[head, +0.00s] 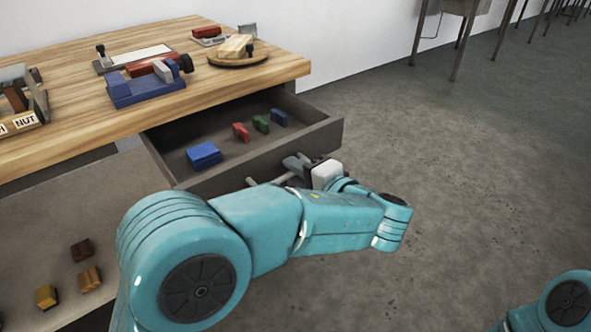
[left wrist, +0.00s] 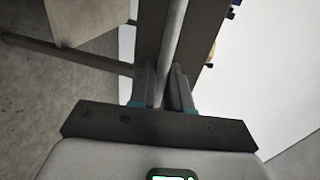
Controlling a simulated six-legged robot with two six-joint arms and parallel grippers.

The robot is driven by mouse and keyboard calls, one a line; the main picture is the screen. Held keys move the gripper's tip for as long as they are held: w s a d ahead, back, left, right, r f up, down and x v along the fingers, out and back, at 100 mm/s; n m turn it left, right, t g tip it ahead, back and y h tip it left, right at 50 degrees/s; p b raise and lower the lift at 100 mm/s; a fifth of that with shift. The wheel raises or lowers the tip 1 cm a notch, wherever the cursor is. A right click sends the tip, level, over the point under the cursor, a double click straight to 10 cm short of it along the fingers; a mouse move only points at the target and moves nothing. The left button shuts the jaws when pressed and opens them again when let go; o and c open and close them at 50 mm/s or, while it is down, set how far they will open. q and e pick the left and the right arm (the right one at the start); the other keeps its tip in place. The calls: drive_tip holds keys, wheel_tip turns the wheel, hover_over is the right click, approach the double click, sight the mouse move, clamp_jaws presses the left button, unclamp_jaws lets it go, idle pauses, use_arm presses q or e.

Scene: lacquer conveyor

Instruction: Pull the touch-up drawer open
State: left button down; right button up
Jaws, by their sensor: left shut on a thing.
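The touch-up drawer (head: 250,166) is a grey drawer standing out from under the wooden bench top in the head view. Inside it lie a blue block (head: 203,155) and smaller red (head: 241,132), green (head: 261,124) and blue (head: 279,117) pieces. My left gripper (head: 290,168) is at the drawer's front, shut on the bar handle (head: 252,182). In the left wrist view the handle (left wrist: 174,40) runs between the fingers (left wrist: 160,88). My arm hides part of the handle in the head view. Of my right arm only a turquoise part shows at the lower right; its gripper is out of view.
A lower grey surface (head: 60,200) carries small blocks. The floor (head: 460,170) to the right is clear.

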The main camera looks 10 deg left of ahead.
use_arm(q)
drive_tip(key=shift+s+d, duration=0.1)
idle(0.3)
drive_tip(key=c, duration=1.3)
unclamp_jaws()
